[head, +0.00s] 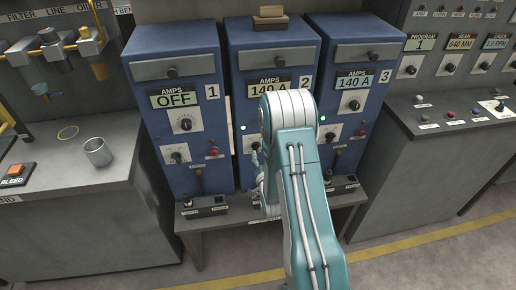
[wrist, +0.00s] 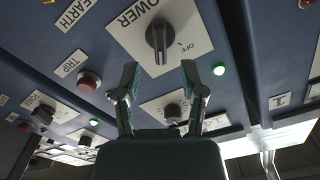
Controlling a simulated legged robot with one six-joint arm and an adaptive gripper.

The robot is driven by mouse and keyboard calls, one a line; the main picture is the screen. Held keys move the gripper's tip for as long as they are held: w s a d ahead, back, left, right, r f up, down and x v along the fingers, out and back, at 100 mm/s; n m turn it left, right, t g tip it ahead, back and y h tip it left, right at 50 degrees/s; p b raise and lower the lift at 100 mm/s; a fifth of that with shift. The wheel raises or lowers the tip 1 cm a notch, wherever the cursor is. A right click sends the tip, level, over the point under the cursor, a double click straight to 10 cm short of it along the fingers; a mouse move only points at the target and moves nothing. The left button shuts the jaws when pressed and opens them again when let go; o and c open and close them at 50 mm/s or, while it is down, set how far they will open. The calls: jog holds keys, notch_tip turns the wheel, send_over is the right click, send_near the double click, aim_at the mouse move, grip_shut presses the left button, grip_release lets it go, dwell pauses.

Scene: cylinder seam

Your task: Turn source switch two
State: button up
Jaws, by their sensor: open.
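Source two (head: 237,99) is the middle blue cabinet, marked 2, and its display (head: 269,85) reads 140 A. In the wrist view a black power switch knob (wrist: 158,41) sits on a white plate lettered POWER and OFF. Its bar stands roughly upright in the picture, with OFF to its lower right. My gripper (wrist: 161,76) is open and empty, its two fingers apart just below the knob in the picture; I see no contact. In the head view my arm hides most of the gripper and the lower front of source two.
A red trip button (wrist: 88,82), a green lamp (wrist: 219,69) and another black knob (wrist: 172,113) lie close around the fingers. Source one (head: 175,62) reads OFF; source three (head: 355,57) reads 140 A. A metal cup (head: 97,152) stands on the left bench.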

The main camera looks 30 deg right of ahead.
aim_at(258, 150)
jog(key=shift+x, duration=2.35)
grip_shut()
